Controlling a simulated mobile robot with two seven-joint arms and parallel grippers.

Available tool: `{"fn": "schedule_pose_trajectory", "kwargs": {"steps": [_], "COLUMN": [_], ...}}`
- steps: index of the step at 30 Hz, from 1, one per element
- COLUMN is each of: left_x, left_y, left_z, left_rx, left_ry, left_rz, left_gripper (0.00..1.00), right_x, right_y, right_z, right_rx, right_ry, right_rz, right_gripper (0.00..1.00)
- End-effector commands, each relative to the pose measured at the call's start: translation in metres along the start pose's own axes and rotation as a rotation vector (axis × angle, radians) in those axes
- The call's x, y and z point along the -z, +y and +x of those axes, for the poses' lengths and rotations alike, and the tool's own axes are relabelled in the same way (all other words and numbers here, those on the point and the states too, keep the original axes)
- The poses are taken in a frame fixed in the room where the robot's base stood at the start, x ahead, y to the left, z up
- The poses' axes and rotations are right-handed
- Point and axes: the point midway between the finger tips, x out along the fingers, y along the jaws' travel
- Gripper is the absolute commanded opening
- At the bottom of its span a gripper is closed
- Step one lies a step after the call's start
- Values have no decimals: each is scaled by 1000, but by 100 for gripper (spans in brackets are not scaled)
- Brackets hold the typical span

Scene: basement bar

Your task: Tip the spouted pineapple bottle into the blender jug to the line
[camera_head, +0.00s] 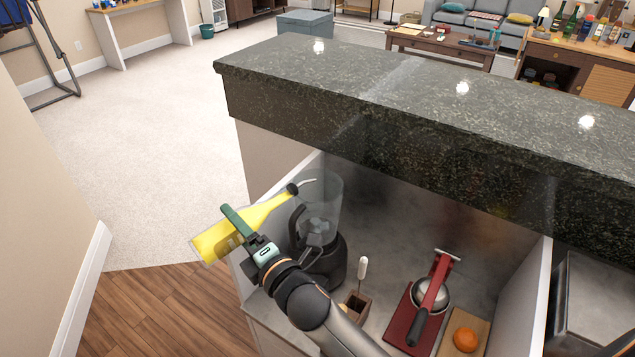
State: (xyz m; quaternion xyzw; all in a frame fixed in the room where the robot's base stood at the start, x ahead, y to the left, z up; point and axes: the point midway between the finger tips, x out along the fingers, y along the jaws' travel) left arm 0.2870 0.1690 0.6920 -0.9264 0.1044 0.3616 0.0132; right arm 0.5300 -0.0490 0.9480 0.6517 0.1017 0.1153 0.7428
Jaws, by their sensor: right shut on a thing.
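The yellow pineapple bottle (213,241) is tilted, its base to the lower left and its dark, spouted neck to the upper right. My right gripper (237,222) is shut on the bottle's body. The spout tip is at the rim of the clear blender jug (325,200), over its left side. The jug stands upright on a dark blender base (326,268) on the lower counter. I cannot make out a fill line or any yellow liquid in the jug. My left gripper is not in view.
A raised dark stone bar top (400,95) runs behind the blender. To the right are a small wooden holder (356,304), a red citrus press (432,290) and an orange (465,339) on a board. A white panel edge stands at the counter's left.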

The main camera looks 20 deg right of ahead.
Motion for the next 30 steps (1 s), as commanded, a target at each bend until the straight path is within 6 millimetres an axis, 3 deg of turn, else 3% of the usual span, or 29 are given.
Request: {"fn": "schedule_pose_trajectory", "kwargs": {"steps": [18, 30], "left_x": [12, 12], "left_y": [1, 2], "left_z": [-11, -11], "left_rx": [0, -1], "left_ry": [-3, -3], "left_rz": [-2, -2], "left_gripper": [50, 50], "right_x": [-7, -8], "right_y": [17, 18], "right_z": [6, 6], "right_rx": [-6, -6], "right_ry": [0, 0], "right_rz": [75, 85], "right_gripper": [0, 0]}}
